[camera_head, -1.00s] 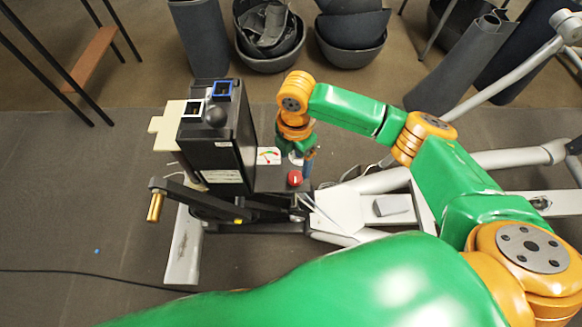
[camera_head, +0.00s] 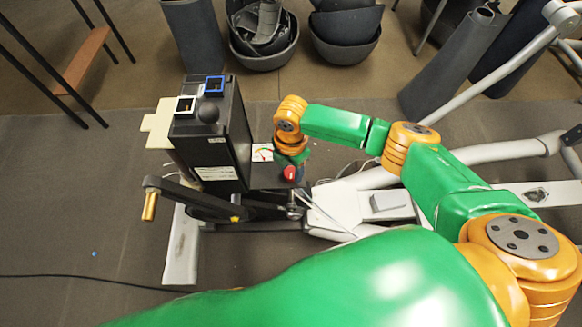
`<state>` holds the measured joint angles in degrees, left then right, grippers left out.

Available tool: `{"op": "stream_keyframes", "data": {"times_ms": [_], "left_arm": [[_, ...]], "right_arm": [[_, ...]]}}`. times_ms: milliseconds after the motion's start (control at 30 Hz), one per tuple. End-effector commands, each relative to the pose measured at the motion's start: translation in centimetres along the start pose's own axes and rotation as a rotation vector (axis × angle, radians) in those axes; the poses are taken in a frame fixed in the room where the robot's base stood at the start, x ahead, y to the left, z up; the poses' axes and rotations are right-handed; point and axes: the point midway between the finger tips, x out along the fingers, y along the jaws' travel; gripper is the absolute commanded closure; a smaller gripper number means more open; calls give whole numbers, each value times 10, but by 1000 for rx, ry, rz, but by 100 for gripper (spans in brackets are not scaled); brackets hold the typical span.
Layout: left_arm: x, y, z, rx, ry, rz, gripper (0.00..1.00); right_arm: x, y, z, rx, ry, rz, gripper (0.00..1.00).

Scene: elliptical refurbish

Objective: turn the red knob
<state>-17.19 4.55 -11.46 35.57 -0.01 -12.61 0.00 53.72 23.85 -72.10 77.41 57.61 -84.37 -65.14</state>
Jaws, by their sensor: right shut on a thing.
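The red knob (camera_head: 290,173) sits on the lower part of the black machine, just right of a small white dial gauge (camera_head: 262,152). My right gripper (camera_head: 291,168), at the end of the green and orange arm, points down at the knob and is shut on it. The wrist and the small scale hide most of the fingers. The green arm link across the bottom is mine. My left gripper is not in view.
The black box-shaped machine (camera_head: 222,135) stands left of my right gripper. A black crank with a brass handle (camera_head: 150,206) sticks out at its left. Grey frame tubes (camera_head: 500,157) lie to the right. Dark bowls (camera_head: 345,38) stand behind.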

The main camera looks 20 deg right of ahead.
Motion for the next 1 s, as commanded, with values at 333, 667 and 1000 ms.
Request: {"op": "stream_keyframes", "data": {"times_ms": [333,667,1000], "left_arm": [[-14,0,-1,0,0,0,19],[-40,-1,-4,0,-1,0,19],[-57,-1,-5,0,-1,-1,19]], "right_arm": [[-3,-1,-1,97,2,-3,100],[-4,-1,-1,366,2,-5,100],[-2,-1,-1,623,1,-4,100]]}}
